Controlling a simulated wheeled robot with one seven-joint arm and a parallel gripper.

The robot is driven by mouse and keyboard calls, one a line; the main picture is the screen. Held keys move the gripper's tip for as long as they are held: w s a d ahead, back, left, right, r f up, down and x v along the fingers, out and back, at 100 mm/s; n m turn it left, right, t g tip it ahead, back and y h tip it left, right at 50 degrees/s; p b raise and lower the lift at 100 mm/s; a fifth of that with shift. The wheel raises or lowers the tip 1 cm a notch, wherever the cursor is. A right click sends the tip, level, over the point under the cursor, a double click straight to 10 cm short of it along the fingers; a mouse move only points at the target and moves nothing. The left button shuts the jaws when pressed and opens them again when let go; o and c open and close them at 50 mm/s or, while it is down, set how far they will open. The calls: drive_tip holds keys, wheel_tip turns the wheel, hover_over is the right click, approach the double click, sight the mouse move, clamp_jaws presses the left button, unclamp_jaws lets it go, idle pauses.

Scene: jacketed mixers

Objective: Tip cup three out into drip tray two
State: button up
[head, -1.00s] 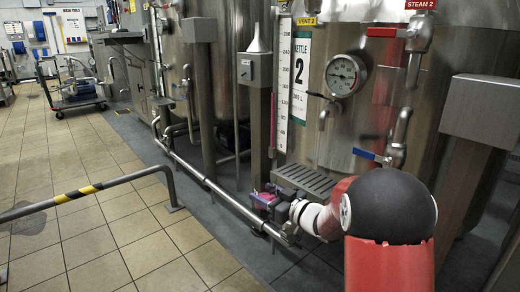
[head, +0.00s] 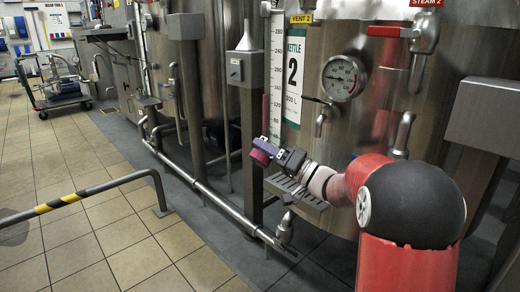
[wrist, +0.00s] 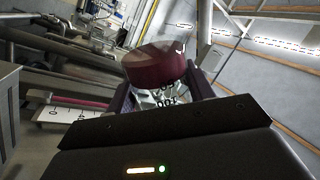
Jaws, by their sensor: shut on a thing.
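My gripper (head: 272,148) is shut on a small clear cup with dark red contents (head: 261,152). The cup also shows between the fingers in the wrist view (wrist: 157,66). It looks tipped well onto its side, since the kettle's upright scale lies almost level in that view. Red still shows inside it, and I see no stream. The cup's number cannot be read. The slotted drip tray (head: 312,201) on the front of kettle two (head: 335,140) is below my gripper, partly hidden by my arm. The cup is above the tray's left end, apart from it.
A grey post with a box (head: 235,69) stands just left of the cup. The sight gauge and scale (head: 276,80) rise close behind it. A floor-level pipe (head: 205,183) runs in front. A striped rail (head: 75,197) stands left, with open tiled floor around it.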

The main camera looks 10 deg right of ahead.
drive_tip(key=m, duration=0.1)
drive_tip(key=w+d+m+t, duration=0.1)
drive_tip(key=d+f+m+p, duration=0.1)
drive_tip(key=m, duration=0.1)
drive_tip(key=shift+w+f+t+h, duration=0.1)
drive_tip(key=shift+w+t+h, duration=0.2)
drive_tip(key=shift+t, duration=0.1)
drive_tip(key=m, duration=0.1)
drive_tip(key=d+m+t+p, duration=0.1)
drive_tip(key=shift+w+f+m+h, duration=0.15)
drive_tip(key=shift+w+m+h, duration=0.15)
drive_tip(key=shift+w+d+m+t+h+p, duration=0.2)
drive_tip(key=shift+m+t+h+p, duration=0.45)
drive_tip(key=shift+m+p, duration=0.95)
drive_tip(key=shift+w+d+m+t+h+p, duration=0.15)
drive_tip(key=shift+d+m+t+h+p, duration=0.2)
drive_tip(key=shift+m+h+p, duration=1.15)
drive_tip(key=shift+w+d+m+t+h+p, duration=0.15)
drive_tip(key=shift+m+t+p, duration=0.6)
drive_tip(key=shift+m, duration=1.55)
